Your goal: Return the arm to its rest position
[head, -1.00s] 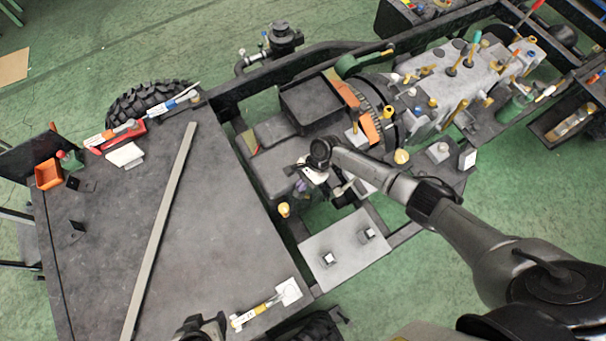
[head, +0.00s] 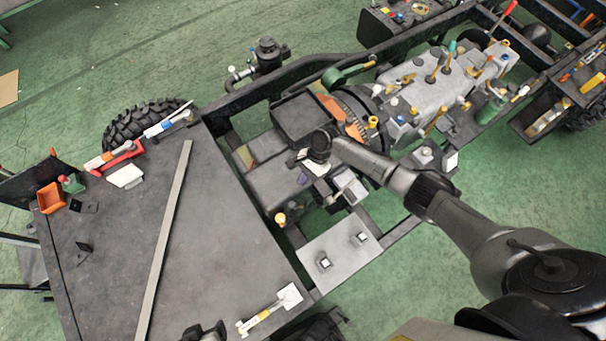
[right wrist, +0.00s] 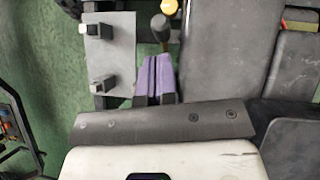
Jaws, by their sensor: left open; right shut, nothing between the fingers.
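My right arm (head: 475,230) reaches in from the right over the chassis frame. Its gripper (head: 302,179) hangs over the dark boxes beside the engine. In the right wrist view its purple fingers (right wrist: 155,78) are together with nothing between them. They lie beside a grey plate (right wrist: 122,35) with two small blocks, and near a yellow-topped knob (right wrist: 168,7); contact cannot be told.
The engine (head: 440,95), with upright tools, stands close to the right arm.

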